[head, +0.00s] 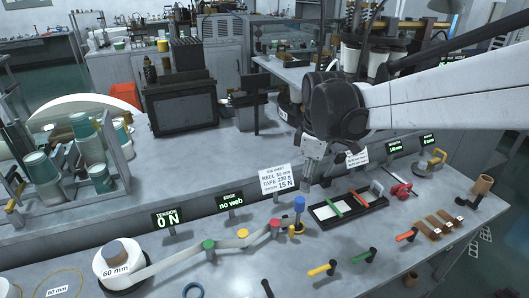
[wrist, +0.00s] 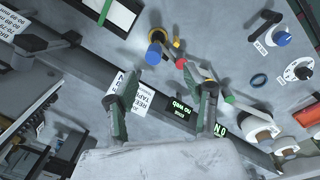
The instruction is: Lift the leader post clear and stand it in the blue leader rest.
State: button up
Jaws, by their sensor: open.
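A blue-topped post (head: 299,204), which looks like the leader post, stands on the bench at the right end of a pale tape strip (head: 240,242). A yellow piece (head: 297,229) is at its foot. In the wrist view its blue top (wrist: 153,54) lies beyond my fingertips. My gripper (head: 311,180) hangs above and behind the post, apart from it. In the wrist view my gripper (wrist: 169,84) is open, with nothing between its fingers. A dark blue ring (head: 192,290) lies at the front edge of view, also in the wrist view (wrist: 259,79); I cannot tell if it is the rest.
A white reel (head: 121,262) stands at the left. Green, yellow and red rollers line the tape. A black tray (head: 347,208) is right of the post. Small signs (head: 230,201) stand behind. Coloured-handled tools (head: 321,268) lie in front.

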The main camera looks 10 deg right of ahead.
aim_at(300, 207)
jog(key=w+f, duration=0.1)
jog(key=f, duration=0.2)
jog(key=w+f+n, duration=0.1)
jog(key=f, duration=0.2)
jog(key=w+f+n+g, duration=0.1)
jog(key=f, duration=0.2)
jog(key=shift+w+f+p, duration=0.2)
jog(key=shift+f+p, duration=0.1)
jog(key=shift+p, duration=0.05)
jog(key=shift+a+f, duration=0.2)
jog(key=shift+f, duration=2.45)
jog(key=shift+c, duration=0.5)
grip_shut()
